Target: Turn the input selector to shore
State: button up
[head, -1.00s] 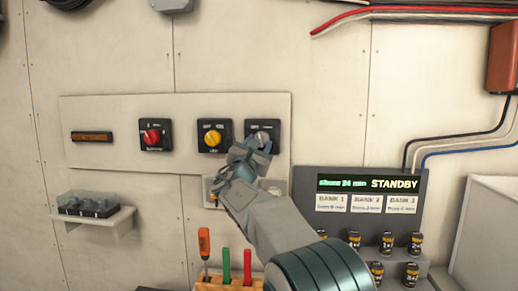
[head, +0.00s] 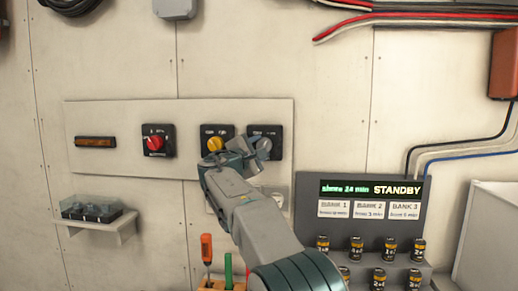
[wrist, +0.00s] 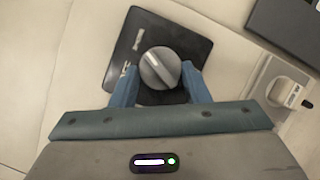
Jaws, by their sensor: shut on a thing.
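A grey round knob (wrist: 157,66) with a pale pointer line sits on a square black plate, which shows in the head view (head: 274,131) at the right end of the wall panel. The plate's lettering is too small and tilted to read. My gripper (head: 260,146) is shut on this knob. In the wrist view its two blue fingers flank the knob, one on each side. The pointer slants relative to the tilted plate. In the head view the fingers hide most of the knob.
A yellow knob (head: 214,143) and a red knob (head: 154,143) sit left on the same panel (head: 110,115). A STANDBY display (head: 372,188) stands lower right, above several batteries. Screwdrivers (head: 206,247) stand below. A small shelf (head: 97,227) is lower left.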

dwell(0.4)
jog(key=o, duration=1)
jog(key=shift+c, duration=0.2)
jog(key=shift+s, duration=0.1)
jog(key=b+v, duration=0.4)
jog(key=v, duration=0.9)
jog(key=shift+s+a, duration=0.25)
jog(key=shift+s, duration=0.05)
